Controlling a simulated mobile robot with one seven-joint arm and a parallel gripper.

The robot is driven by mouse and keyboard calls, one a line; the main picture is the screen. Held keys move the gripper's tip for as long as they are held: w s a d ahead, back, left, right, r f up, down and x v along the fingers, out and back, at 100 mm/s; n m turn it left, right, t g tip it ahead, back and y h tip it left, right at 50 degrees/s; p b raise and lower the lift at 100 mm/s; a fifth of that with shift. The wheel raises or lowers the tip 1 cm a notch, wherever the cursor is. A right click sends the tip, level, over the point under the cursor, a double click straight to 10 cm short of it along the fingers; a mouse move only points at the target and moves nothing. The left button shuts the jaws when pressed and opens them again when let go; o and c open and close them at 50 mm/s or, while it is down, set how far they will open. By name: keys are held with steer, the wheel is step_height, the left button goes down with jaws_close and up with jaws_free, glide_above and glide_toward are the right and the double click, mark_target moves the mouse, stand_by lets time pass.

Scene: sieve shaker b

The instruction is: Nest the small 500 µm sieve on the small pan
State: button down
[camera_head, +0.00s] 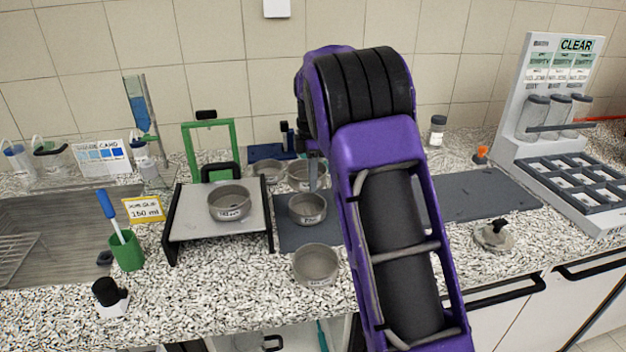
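Several small round metal sieves or pans stand here, and their labels are too small to read surely, so I cannot tell which is the 500 µm sieve or the small pan. One bowl (307,212) stands on the dark mat left of my arm. Another bowl (316,268) stands in front of it on the counter. Two more, a left one (268,174) and a right one (300,180), stand behind. One sieve (229,205) sits on the shaker plate. My gripper (313,182) points down just behind or above the mat bowl; its fingers are mostly hidden by my arm.
The shaker (190,222) has a green frame (231,150) behind its plate. A green cup (127,252) with a brush stands left. A dark mat (465,195), a knobbed lid (494,236) and a rack (570,180) with jars are right. The front right counter is mostly free.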

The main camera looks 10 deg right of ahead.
steer(key=shift+f, duration=1)
step_height(320, 180, down, 2)
steer(key=shift+f+b, duration=0.25)
steer(key=shift+b, duration=1)
steer(key=shift+f, duration=0.7)
steer(key=shift+f, duration=0.7)
steer(key=c, duration=1)
jaws_free()
steer(key=shift+r, duration=0.1)
